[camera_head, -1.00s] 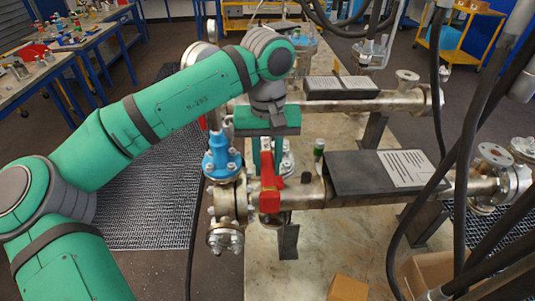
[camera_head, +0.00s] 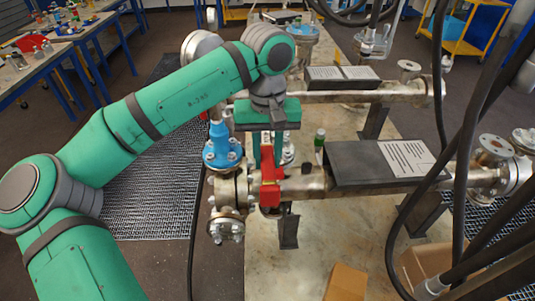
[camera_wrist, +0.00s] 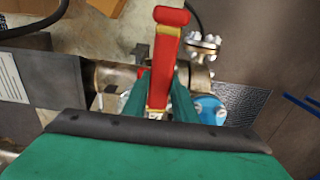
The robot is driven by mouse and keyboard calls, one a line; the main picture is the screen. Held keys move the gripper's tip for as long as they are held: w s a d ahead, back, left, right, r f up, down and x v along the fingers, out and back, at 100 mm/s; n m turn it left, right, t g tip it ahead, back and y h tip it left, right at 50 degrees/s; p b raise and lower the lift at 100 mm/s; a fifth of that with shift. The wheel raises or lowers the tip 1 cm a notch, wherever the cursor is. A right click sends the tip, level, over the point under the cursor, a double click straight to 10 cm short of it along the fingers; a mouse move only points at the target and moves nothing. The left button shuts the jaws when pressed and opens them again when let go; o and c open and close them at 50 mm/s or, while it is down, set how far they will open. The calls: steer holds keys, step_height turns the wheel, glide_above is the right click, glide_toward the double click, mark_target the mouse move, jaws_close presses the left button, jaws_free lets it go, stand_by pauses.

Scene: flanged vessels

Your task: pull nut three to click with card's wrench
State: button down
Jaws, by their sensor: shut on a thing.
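A red wrench (camera_head: 270,192) is in my gripper (camera_head: 267,160), with the green fingers shut on it. In the wrist view the wrench (camera_wrist: 165,62) shows as a red bar with a yellowish band, standing up between the fingers (camera_wrist: 160,95). It is over the metal pipe beside the blue valve body (camera_head: 221,148), near a bolted flange (camera_head: 228,195). The numbered nut and the wrench's contact with it are hidden by the gripper and wrench. A sheet of printed paper (camera_head: 407,158) lies on a dark sloped plate (camera_head: 365,164) to the right; its text is unreadable.
A green-capped bottle (camera_head: 319,140) stands behind the pipe. A second pipe with another dark plate (camera_head: 342,78) runs behind. Black hoses (camera_head: 465,150) hang at the right. Cardboard boxes (camera_head: 346,283) stand at the front. The bench top (camera_head: 290,265) is bare at front left.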

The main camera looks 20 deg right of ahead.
steer(key=shift+f, duration=0.7)
steer(key=w+a+m, duration=0.5)
steer(key=a+m, duration=0.2)
steer(key=shift+m, duration=0.4)
stand_by(0.4)
steer(key=shift+s, duration=0.1)
